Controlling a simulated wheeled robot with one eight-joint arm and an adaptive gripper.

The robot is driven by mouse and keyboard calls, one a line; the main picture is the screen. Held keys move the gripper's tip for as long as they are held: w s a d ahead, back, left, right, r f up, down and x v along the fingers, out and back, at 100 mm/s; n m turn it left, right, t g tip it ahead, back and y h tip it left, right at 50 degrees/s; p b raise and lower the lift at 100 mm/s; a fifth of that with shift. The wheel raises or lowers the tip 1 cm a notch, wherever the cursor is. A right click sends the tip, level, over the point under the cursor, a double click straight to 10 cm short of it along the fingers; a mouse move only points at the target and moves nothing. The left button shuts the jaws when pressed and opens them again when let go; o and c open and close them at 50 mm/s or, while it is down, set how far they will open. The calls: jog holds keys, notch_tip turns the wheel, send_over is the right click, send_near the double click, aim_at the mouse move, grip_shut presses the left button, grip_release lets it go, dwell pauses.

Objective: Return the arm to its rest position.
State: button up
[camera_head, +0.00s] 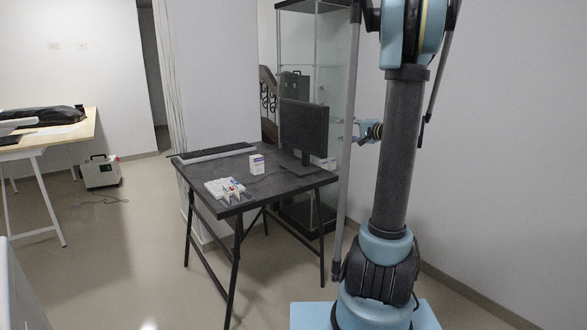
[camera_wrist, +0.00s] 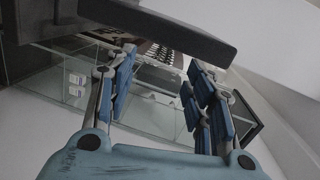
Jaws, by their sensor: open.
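My gripper (camera_wrist: 160,80) shows in the wrist view with its two blue-padded fingers spread apart and nothing between them. Beyond the fingers are the glass panes and shelves of a cabinet (camera_wrist: 150,115). In the head view my arm stands upright at the right, a dark column with light blue joints. A small blue part of it shows left of the column, in front of the cabinet (camera_head: 296,60). The fingers cannot be made out there.
A dark table (camera_head: 285,185) stands left of my arm. It holds a monitor (camera_head: 303,130), a keyboard (camera_head: 215,152), a white box (camera_head: 257,164) and a tray of small items (camera_head: 222,188). A wooden table (camera_head: 80,133) and a grey case (camera_head: 101,172) stand far left. Open floor lies between.

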jog(key=s+a+f+n+g+h, duration=0.25)
jog(key=s+a+f, duration=0.25)
jog(key=s, duration=0.6)
jog(key=s+a+f+n+g+h, duration=0.1)
jog(key=s+a+f+n+g, duration=0.3)
jog(key=s, duration=0.7)
jog(key=s+d+f+n+g+h, duration=0.1)
jog(key=s+d+f+h, duration=0.1)
jog(key=s+f, duration=0.2)
jog(key=s+d+f+g+h, duration=0.1)
jog(key=s+f, duration=0.3)
jog(key=s, duration=0.6)
jog(key=s+d+f+n+g+h, duration=0.1)
jog(key=s+d+f+h, duration=0.3)
jog(key=s, duration=0.4)
jog(key=shift+f+n+g, duration=0.35)
jog(key=shift+f+g, duration=0.1)
